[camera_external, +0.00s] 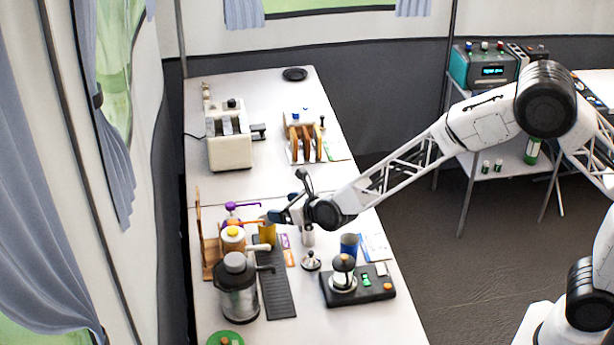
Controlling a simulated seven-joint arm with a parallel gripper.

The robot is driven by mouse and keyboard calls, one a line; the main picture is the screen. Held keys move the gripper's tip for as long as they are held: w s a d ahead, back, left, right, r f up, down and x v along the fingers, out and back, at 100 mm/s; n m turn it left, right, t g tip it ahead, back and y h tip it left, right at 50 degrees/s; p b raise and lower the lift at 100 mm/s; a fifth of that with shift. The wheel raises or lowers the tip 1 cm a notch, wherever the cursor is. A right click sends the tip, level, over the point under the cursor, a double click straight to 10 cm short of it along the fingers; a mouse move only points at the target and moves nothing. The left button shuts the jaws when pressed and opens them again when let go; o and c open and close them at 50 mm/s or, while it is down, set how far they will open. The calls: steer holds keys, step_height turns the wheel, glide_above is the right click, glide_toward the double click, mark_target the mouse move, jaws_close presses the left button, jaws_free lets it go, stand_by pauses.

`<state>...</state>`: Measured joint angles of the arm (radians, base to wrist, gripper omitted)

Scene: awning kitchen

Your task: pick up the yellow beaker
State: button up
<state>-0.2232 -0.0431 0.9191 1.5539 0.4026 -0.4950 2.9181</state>
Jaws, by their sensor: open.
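The jaws are open. The gripper hides part of the beaker's top, and I cannot tell whether a finger touches it or is around it.
A steel pot (238,290) and a white-and-yellow jar (233,238) stand left of the black mat (275,285). A blue cup (349,246) and a black station with a press (357,285) are to the right.

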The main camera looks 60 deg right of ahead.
mark_target(274, 228)
step_height(274, 228, down, 8)
steer(key=shift+x, duration=0.8)
steer(key=shift+w+f, duration=0.1)
steer(key=shift+w, duration=0.05)
stand_by(0.4)
steer(key=shift+x, duration=2.75)
steer(key=shift+c, duration=0.5)
steer(key=c, duration=1)
steer(key=shift+r, duration=0.3)
